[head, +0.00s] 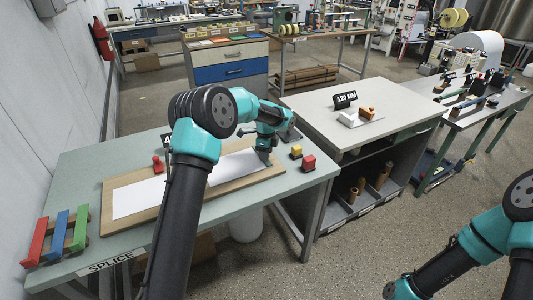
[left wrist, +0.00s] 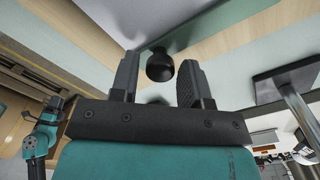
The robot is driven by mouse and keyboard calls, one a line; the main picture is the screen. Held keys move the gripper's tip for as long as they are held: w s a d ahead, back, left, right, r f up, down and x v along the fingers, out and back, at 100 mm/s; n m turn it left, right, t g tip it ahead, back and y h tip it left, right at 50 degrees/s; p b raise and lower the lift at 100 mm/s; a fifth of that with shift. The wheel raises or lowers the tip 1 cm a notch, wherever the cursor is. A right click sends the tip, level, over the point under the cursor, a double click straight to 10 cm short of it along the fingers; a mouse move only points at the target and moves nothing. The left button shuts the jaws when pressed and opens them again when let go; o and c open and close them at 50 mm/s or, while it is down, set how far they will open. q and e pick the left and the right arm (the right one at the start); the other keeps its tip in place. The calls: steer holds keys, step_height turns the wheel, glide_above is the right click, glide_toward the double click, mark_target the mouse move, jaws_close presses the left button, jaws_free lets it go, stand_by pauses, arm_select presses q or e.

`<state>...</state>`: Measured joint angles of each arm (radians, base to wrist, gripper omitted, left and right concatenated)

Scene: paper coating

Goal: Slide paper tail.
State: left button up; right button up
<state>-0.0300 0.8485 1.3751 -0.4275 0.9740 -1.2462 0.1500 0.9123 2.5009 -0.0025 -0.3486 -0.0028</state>
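A white paper strip (head: 140,197) lies flat along a wooden board (head: 112,228) on the pale green splice table (head: 70,180). My left gripper (head: 264,156) points down at the right end of the paper. In the left wrist view its two fingers stand apart on either side of a round black knob (left wrist: 160,66), with a narrow gap visible on one side. I cannot tell whether either finger touches it. My left arm covers part of the paper in the head view.
Red, blue and green bars (head: 58,238) stand at the table's left end. A red-handled piece (head: 157,164) is behind the board. A yellow block (head: 296,151) and red block (head: 309,163) sit right of it. A grey-topped cabinet (head: 390,120) stands to the right.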

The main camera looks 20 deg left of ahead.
arm_select(q)
steer(key=shift+o, duration=1)
steer(key=shift+r, duration=0.1)
step_height(320, 180, up, 17)
